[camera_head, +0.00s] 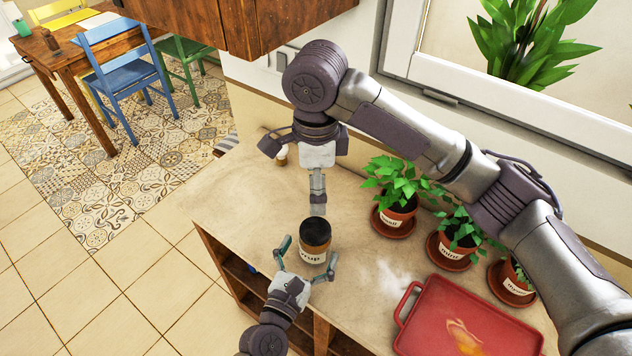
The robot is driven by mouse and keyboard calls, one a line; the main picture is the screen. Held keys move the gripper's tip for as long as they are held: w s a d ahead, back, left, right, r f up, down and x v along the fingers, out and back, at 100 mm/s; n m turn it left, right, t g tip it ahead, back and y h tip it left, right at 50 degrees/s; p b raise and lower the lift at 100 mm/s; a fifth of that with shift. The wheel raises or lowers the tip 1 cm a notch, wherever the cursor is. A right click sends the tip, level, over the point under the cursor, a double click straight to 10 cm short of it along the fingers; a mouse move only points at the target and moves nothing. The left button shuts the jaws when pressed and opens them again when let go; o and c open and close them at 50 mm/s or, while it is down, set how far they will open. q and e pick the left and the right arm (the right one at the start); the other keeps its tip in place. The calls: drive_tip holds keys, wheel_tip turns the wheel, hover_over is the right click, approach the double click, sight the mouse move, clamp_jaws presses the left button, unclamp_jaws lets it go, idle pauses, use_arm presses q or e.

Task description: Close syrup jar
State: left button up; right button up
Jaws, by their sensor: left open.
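The syrup jar (315,237) stands upright on the counter, with a dark top and a pale label partly reading "syrup". I cannot tell whether its dark top is a lid or the jar's open mouth. My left gripper (308,256) is open, with one finger on each side of the jar's lower part. I cannot tell whether the fingers touch it. My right gripper (318,196) points down just behind and above the jar. It is seen nearly edge-on, so its opening is unclear. No separate lid can be made out.
The counter (225,195) is bare left of the jar. A small brown container with a white top (281,156) stands at the back. Potted herbs (397,207) line the right wall. A red tray (465,315) lies front right. A wooden cabinet (240,25) hangs above.

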use_arm(q)
drive_tip(key=v, duration=0.9)
drive_tip(key=shift+s+a, duration=0.1)
drive_tip(key=shift+s, duration=0.05)
